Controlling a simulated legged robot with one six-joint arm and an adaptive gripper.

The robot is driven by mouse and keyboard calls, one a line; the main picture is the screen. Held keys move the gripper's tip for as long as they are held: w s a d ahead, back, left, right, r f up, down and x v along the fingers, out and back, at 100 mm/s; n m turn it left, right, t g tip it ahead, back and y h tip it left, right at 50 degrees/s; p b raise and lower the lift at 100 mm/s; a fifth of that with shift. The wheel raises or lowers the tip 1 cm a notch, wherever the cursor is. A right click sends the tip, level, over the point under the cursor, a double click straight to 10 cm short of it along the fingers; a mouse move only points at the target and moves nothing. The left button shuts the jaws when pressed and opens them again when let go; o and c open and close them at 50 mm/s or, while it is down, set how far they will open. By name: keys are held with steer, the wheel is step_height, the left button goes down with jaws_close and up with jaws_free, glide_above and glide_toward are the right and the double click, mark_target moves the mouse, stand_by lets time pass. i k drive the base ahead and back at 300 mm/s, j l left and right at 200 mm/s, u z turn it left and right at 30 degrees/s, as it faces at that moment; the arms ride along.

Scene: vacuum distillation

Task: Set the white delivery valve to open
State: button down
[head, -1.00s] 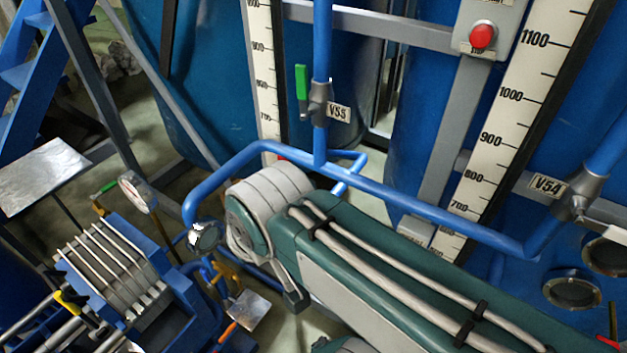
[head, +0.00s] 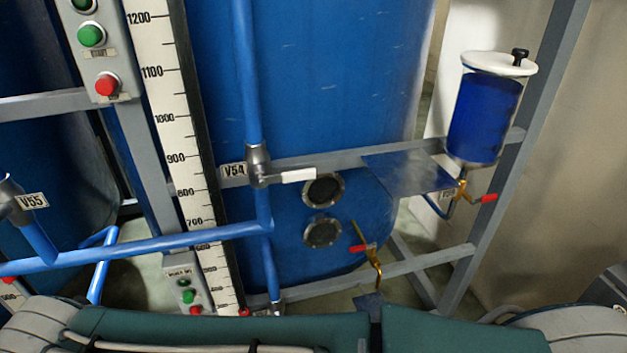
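The white-handled valve (head: 298,175) sits on the vertical blue pipe (head: 246,80), beside a label reading V54 (head: 234,171). Its grey body (head: 258,160) is in the line of the pipe. The white lever points right, nearly level, across the pipe's direction. My gripper is not in view. Only my teal and grey arm links show along the bottom edge, below the valve and apart from it.
A grey frame bar (head: 350,160) runs behind the valve. A blue tank (head: 310,70) and a measuring scale (head: 170,110) stand close by. A blue cylinder (head: 485,115) and red-handled taps (head: 488,198) are at the right. A blue horizontal pipe (head: 150,245) crosses lower left.

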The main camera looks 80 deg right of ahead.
mark_target(311, 174)
steer(key=z, duration=2.8)
